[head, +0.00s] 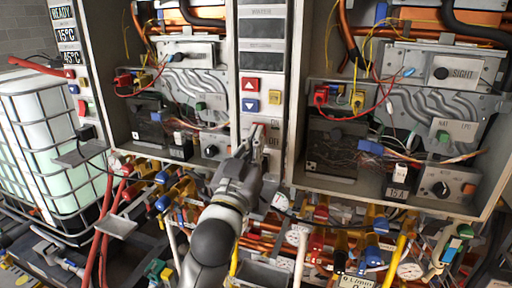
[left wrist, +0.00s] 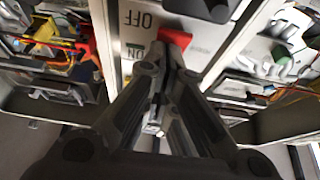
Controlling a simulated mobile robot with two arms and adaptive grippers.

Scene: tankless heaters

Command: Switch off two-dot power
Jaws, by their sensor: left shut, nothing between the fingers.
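A red power switch (head: 262,130) sits low on the narrow panel between the two open heater cabinets. Small ON and OFF lettering is beside it. My left gripper (head: 254,142) is shut and empty, with its fingertips at or just in front of the switch. In the left wrist view the red switch (left wrist: 175,40) shows just beyond the fingertips, with upside-down OFF lettering (left wrist: 140,18) to its left. I cannot tell whether the fingers touch it. No dot marks can be made out. My right gripper is out of view.
Red, blue and yellow buttons (head: 250,94) are above the switch. The left cabinet (head: 98,70) and right cabinet (head: 298,90) stand open with wires inside. Pipes and coloured valves (head: 318,240) crowd below. A white caged tank (head: 40,140) stands at the far left.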

